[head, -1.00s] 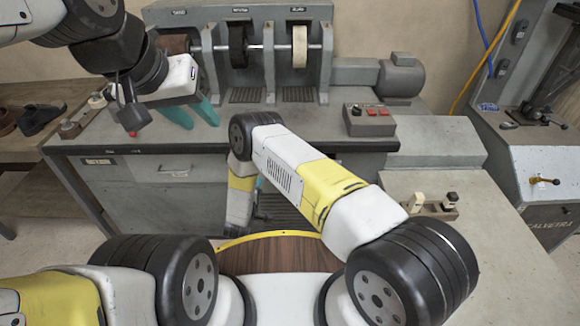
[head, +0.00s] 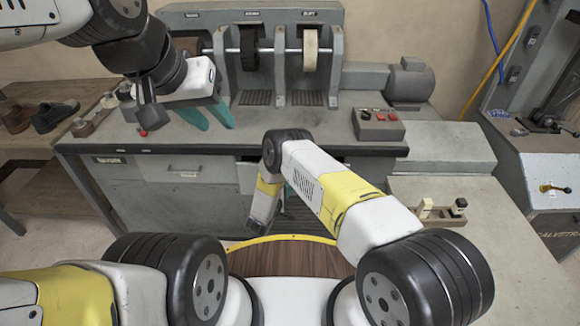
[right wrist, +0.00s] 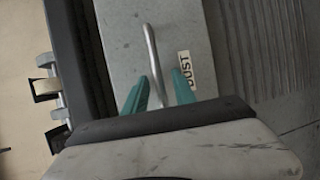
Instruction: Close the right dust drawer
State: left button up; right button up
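The right dust drawer has a grey front (right wrist: 185,25) with a DUST label and a bent metal handle (right wrist: 151,50) in the right wrist view. In the head view my right arm covers most of this drawer. My right gripper (right wrist: 160,92) has its teal fingers apart, on either side of the handle's near end; I cannot tell whether they touch it. In the head view it is mostly hidden behind my forearm. My left gripper (head: 208,115) is open and empty above the left part of the bench top.
A shoe shelf (head: 25,150) stands left, a grey machine (head: 545,170) right.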

grip_shut()
dwell(1.4)
